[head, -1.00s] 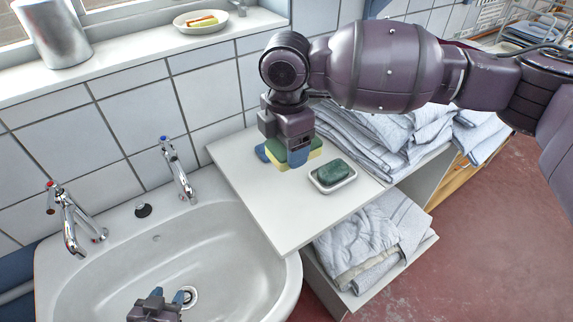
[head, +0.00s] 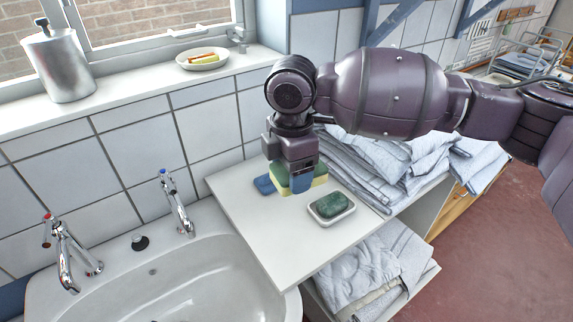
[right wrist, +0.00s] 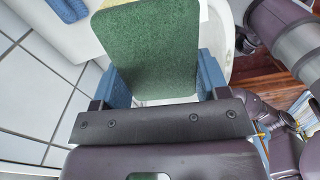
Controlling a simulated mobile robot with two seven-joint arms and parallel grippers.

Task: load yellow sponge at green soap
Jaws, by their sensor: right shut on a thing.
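The yellow sponge (head: 311,183), with a green scouring side, is held in my right gripper (head: 301,180) above the white board beside the sink. In the right wrist view the sponge's green face (right wrist: 150,52) shows between the blue fingers. The green soap (head: 331,204) lies in a small white dish (head: 322,219) on the board, to the right of and nearer than the sponge, which is apart from it. My left gripper does not show.
A blue sponge or cloth (head: 264,185) lies on the board just left of the held sponge. Folded towels (head: 380,165) are stacked behind and right of the soap. A washbasin (head: 190,285) with two taps is at left. The board's front part is clear.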

